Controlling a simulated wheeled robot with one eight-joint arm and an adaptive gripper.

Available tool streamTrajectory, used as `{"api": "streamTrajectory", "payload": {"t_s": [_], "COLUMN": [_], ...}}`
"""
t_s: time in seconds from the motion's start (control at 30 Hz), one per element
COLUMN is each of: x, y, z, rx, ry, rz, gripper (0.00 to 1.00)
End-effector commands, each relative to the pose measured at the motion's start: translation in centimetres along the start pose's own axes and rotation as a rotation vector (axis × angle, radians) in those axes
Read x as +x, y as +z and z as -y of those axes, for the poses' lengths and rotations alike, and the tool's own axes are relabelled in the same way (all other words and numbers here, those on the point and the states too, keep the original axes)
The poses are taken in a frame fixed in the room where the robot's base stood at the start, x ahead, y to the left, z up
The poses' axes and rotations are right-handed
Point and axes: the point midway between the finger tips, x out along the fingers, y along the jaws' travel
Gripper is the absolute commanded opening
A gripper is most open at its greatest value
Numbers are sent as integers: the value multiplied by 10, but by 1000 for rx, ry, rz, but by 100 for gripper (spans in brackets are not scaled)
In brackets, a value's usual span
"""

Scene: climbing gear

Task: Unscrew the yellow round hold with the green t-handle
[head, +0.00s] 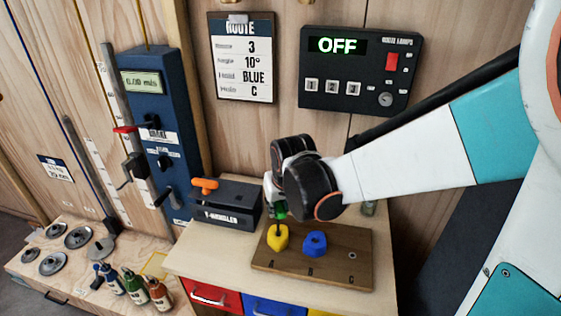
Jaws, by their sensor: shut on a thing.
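The yellow hold (278,239) sits on the brown board (325,272) at the spot marked A. My gripper (280,207) is above it, shut on the green t-handle (281,213). The t-handle stands roughly upright over the yellow hold, and its thin dark shaft reaches down to the hold's top. I cannot tell how deep the tip sits in the hold. The upper part of the handle is partly hidden by my gripper.
A blue hold (315,244) sits at B, close to the right; C shows only a small round fitting. A dark t-handle box (228,205) with an orange t-handle (204,186) stands left. A lamp panel (359,72) reading OFF hangs behind. Bottles (134,285) stand lower left.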

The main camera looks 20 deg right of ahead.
Motion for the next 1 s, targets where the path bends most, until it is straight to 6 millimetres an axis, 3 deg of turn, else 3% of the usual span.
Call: {"api": "streamTrajectory", "payload": {"t_s": [0.23, 1.0], "x": [0, -29], "y": [2, -10], "z": [-1, 0], "rx": [-208, -210], "ry": [-96, -95], "rz": [3, 2], "gripper": [0, 0]}}
